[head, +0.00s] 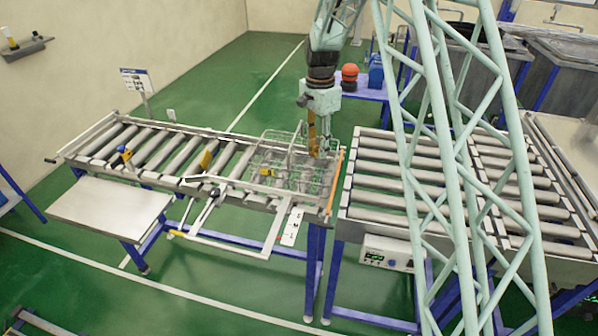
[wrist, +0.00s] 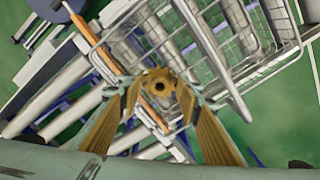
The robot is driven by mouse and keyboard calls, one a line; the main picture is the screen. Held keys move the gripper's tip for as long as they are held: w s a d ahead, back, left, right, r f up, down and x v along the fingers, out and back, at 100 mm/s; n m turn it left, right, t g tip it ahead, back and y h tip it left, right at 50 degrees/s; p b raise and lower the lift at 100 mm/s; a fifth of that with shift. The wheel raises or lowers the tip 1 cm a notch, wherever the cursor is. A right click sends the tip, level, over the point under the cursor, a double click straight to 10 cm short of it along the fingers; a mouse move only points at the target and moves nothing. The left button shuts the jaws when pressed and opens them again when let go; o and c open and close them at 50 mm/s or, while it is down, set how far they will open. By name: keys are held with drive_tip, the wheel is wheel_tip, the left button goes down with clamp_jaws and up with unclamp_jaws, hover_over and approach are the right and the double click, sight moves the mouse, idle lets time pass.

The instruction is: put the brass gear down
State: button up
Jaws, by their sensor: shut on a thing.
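The brass gear (wrist: 158,84) shows in the wrist view, its toothed rim and central hole facing the camera. My gripper (wrist: 157,97) is shut on it, one finger on each side. In the head view my gripper (head: 318,148) points down at the right end of the left roller conveyor, by a wire basket (head: 268,143). The gear is too small to make out there. The basket also shows in the wrist view (wrist: 262,62), just beyond the gear. I cannot tell how high the gear is above the basket.
The left roller conveyor (head: 150,143) has an orange bar (head: 334,183) across its right end. A gap separates it from a second roller conveyor (head: 385,185). A steel side table (head: 110,208) is empty. A blue table behind bears an orange ball (head: 350,72).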

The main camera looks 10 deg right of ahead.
drive_tip(key=shift+f, duration=3.05)
drive_tip(key=shift+f, duration=0.15)
drive_tip(key=shift+f+p, duration=0.35)
drive_tip(key=shift+f, duration=1.35)
drive_tip(key=shift+f, duration=0.15)
drive_tip(key=o, duration=1)
wheel_tip(320, 180, up, 11)
drive_tip(key=shift+r, duration=0.2)
drive_tip(key=shift+r+b, duration=0.3)
drive_tip(key=shift+r, duration=0.1)
